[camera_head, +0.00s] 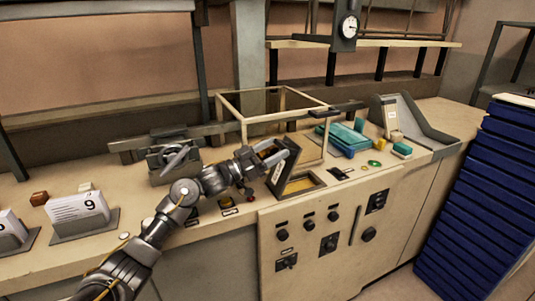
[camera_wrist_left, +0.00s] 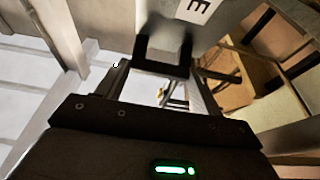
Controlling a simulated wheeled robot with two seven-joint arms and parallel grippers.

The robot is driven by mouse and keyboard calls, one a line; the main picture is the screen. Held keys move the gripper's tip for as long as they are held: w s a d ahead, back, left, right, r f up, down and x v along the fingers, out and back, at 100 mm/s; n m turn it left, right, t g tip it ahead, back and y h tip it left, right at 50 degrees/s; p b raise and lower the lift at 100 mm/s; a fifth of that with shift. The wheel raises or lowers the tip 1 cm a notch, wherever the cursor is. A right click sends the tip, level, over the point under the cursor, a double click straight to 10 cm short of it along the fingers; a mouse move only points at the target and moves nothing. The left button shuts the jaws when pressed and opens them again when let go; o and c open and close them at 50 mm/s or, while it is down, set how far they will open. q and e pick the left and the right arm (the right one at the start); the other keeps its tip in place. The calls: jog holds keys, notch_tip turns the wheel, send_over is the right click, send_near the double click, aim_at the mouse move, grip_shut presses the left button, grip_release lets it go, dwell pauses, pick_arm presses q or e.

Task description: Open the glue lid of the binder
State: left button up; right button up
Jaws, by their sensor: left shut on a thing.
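The binder is a cream cabinet (camera_head: 330,225) with an open frame on top. Its dark glue lid (camera_head: 284,163) with a white label stands tilted up over a yellowish glue well (camera_head: 301,185). My left gripper (camera_head: 268,156) is at the left side of the lid, shut on the lid's handle. In the left wrist view the dark handle (camera_wrist_left: 162,68) sits between the fingers, below the grey lid face with a letter E. The yellow-brown well (camera_wrist_left: 236,85) shows at the right there. The fingertips are small and partly hidden in the head view. My right gripper is not in view.
A metal clamp-like device (camera_head: 174,160) stands left of the lid. Teal and blue items (camera_head: 345,138) lie right of the frame. A blue stack (camera_head: 490,175) is at the far right.

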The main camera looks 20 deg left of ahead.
pick_arm(q)
jog(key=shift+s+a+f, duration=0.2)
jog(key=shift+s+f, duration=0.2)
jog(key=shift+f, duration=0.1)
jog(key=shift+s+a, duration=0.25)
jog(key=shift+a, duration=0.05)
jog(key=shift+s+a+f, duration=0.2)
jog(key=shift+s+a, duration=0.1)
jog(key=o, duration=1.4)
jog(key=shift+w+r, duration=0.1)
jog(key=shift+w, duration=0.05)
jog(key=shift+a+r, duration=0.1)
jog(key=shift+r, duration=0.05)
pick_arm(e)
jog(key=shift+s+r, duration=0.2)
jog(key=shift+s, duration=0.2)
